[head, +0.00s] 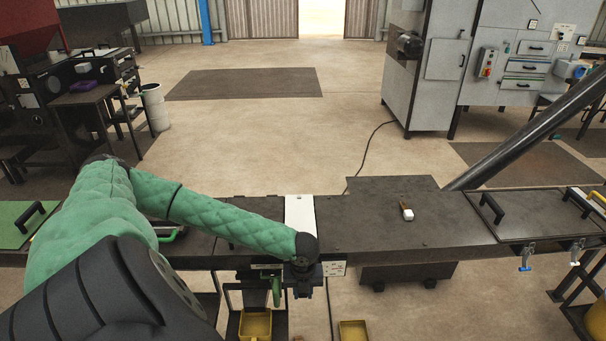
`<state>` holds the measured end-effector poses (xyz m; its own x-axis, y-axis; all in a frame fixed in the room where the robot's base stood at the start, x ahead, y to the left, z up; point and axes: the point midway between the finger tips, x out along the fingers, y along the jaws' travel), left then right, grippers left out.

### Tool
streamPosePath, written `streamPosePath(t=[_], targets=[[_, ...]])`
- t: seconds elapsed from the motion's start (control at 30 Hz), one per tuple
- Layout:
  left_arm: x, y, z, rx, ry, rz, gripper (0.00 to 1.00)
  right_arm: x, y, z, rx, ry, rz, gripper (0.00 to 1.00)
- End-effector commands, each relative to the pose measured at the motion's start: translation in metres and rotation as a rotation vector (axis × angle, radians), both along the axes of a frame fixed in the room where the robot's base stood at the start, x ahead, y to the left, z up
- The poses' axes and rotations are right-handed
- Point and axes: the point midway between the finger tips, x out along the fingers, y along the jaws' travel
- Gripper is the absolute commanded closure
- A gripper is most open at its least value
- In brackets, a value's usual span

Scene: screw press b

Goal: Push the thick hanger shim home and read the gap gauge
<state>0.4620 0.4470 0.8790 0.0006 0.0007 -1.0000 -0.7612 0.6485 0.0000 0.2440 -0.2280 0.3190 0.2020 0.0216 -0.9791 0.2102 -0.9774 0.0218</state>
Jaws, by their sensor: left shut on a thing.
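My left arm in its green padded sleeve reaches in from the left. My left gripper (303,287) points down at the front edge of the dark trough (375,225), just in front of a white plate (299,209). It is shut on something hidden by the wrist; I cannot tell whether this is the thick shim. A green loop-shaped piece (276,292) hangs just left of the gripper, below the edge. A white marked label (334,269) is right of the gripper; I cannot tell whether it is the gap gauge. My right gripper is not in view.
A small pale-headed tool (406,212) lies on the trough top. A lid with a black handle (491,208) is at right. Yellow bins (353,331) (255,325) stand below the front edge. A dark slanted tube (530,135) rises at right. The floor behind is mostly clear.

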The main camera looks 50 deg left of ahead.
Motion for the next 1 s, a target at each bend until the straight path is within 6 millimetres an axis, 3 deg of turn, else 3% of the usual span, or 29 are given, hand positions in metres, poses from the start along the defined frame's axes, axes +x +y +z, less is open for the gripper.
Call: streamPosePath(t=[1.0], targets=[[0.009,0.01,0.0,0.001,-0.001,0.0,1.0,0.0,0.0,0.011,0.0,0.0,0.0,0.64]])
